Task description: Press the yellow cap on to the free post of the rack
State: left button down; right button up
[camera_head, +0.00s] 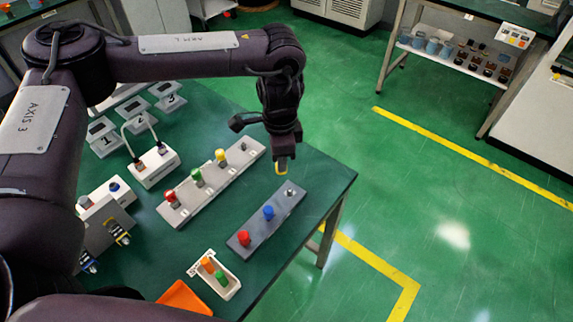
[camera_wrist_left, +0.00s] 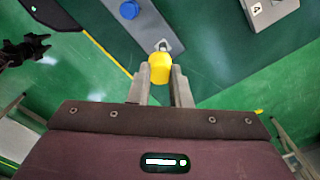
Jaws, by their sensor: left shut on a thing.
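My left gripper (camera_head: 281,162) is shut on the yellow cap (camera_wrist_left: 159,69), which shows between its fingertips (camera_wrist_left: 158,80). The grey rack (camera_head: 253,228) lies on the green table and carries a red cap (camera_head: 244,238) and a blue cap (camera_head: 268,212). Its free post (camera_head: 290,191) is at the far right end. In the head view the yellow cap is above the post and apart from it. In the left wrist view the post tip (camera_wrist_left: 163,45) shows just beyond the cap. A dark jaw-like part (camera_wrist_left: 25,48) there looks like my right gripper; its opening is unclear.
A white rack (camera_head: 212,183) with red, green and yellow caps stands behind the grey rack. A small white tray (camera_head: 226,291) with orange and green pieces and an orange tray (camera_head: 184,299) are in front. The table edge lies close right of the post.

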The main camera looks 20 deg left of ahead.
pick_arm(q)
jog(key=s+a+r+n, duration=0.2)
jog(key=r+n, duration=0.4)
jog(key=n, duration=0.6)
jog(key=shift+s+n, duration=0.3)
jog(key=shift+s, duration=0.5)
jog(key=shift+a, duration=0.15)
